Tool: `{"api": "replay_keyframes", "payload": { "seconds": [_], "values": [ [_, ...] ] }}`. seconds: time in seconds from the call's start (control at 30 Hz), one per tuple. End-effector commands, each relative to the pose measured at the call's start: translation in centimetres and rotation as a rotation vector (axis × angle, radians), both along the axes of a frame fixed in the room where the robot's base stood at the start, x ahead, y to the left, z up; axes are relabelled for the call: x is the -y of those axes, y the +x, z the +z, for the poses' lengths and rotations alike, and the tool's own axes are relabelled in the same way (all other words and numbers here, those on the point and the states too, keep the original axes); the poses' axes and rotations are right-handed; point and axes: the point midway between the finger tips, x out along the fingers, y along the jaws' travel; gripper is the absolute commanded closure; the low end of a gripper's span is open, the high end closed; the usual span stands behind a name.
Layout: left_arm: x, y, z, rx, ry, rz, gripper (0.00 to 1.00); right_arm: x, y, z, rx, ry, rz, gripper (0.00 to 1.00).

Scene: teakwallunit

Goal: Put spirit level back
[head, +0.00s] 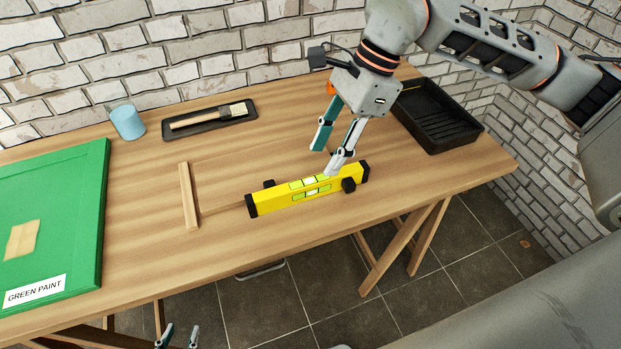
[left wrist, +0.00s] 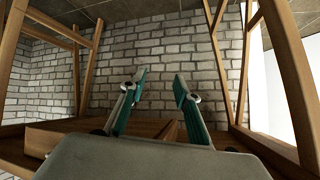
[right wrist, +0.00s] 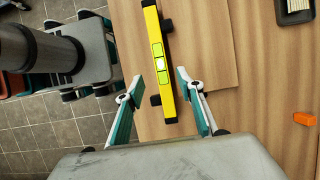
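The yellow spirit level (head: 275,201) with black ends and green vials lies near the table's front edge. Small black pieces (head: 349,185) (head: 268,184) show at its near and far sides; whether they carry it is unclear. My right gripper (head: 326,158) is open just above the level's right half, one finger overlapping it in the head view. In the right wrist view, the level (right wrist: 152,25) runs ahead between the spread fingertips (right wrist: 172,73), not gripped. My left gripper (head: 180,336) is low in front of the table; its fingers (left wrist: 160,75) are apart and empty.
A black tray (head: 437,118) stands at the right back. A brush (head: 208,117) lies in a dark tray beside a blue cup (head: 127,121). A green panel (head: 60,215) covers the left side. A wooden strip (head: 188,196) lies left of the level. Trestle legs (head: 390,250) stand below.

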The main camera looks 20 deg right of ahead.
Motion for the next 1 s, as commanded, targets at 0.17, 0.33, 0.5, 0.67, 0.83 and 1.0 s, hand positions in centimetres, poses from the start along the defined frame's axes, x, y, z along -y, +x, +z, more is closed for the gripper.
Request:
{"api": "replay_keyframes", "payload": {
  "seconds": [0.17,0.33,0.5,0.67,0.83,1.0],
  "values": [
    [0.0,-0.7,-0.7,-0.014,0.002,-0.001,0.68,-0.8,-0.1,-1.9,-0.005,0.002,0.002,0.62],
    [0.0,-0.8,-0.8,-0.016,0.003,-0.002,0.68,-1.3,0.0,-3.0,-0.006,0.004,0.001,0.62],
    [-0.1,-0.8,-1.1,-0.018,0.006,-0.003,0.68,-2.3,0.2,-5.3,-0.008,0.005,0.002,0.62],
    [-0.1,-0.4,-1.0,-0.011,0.008,-0.003,0.68,-2.9,0.2,-6.8,-0.006,0.004,0.001,0.62],
    [-0.1,-0.1,-0.5,-0.001,0.007,-0.003,0.68,-2.9,0.3,-6.8,-0.003,0.004,0.000,0.62],
    [-0.1,-0.1,-0.5,0.000,0.007,-0.003,0.68,-2.9,0.3,-6.8,-0.003,0.004,0.000,0.96]
  ]
}}
